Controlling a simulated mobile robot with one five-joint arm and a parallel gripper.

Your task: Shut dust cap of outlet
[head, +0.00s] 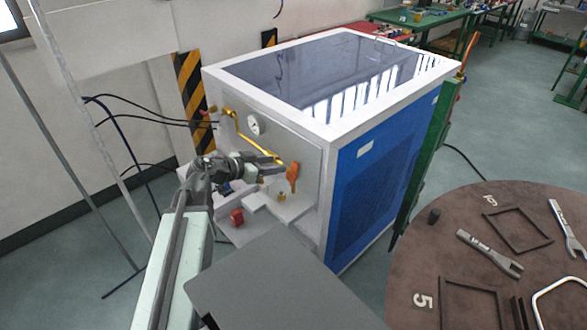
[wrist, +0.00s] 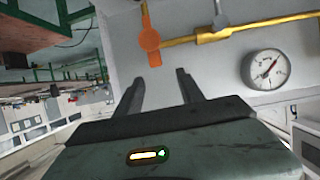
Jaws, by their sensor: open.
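An orange fitting (head: 292,173) sits at the lower end of the yellow pipe (head: 257,144) on the cabinet's front panel. In the wrist view the orange fitting (wrist: 149,40) shows a round middle with a short stub. I cannot tell which part is the outlet's dust cap, or whether it is shut. My gripper (head: 278,158) is just left of the orange fitting in the head view. In the wrist view my gripper (wrist: 160,78) has its two fingers apart, with nothing between them. The orange fitting lies beyond the fingertips, and no contact shows.
A pressure gauge (head: 254,125) is on the panel. A red block (head: 237,217) and a small brass part (head: 281,197) are low at the cabinet's front. A round brown table (head: 460,215) with metal tools stands right. Dark cables hang left.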

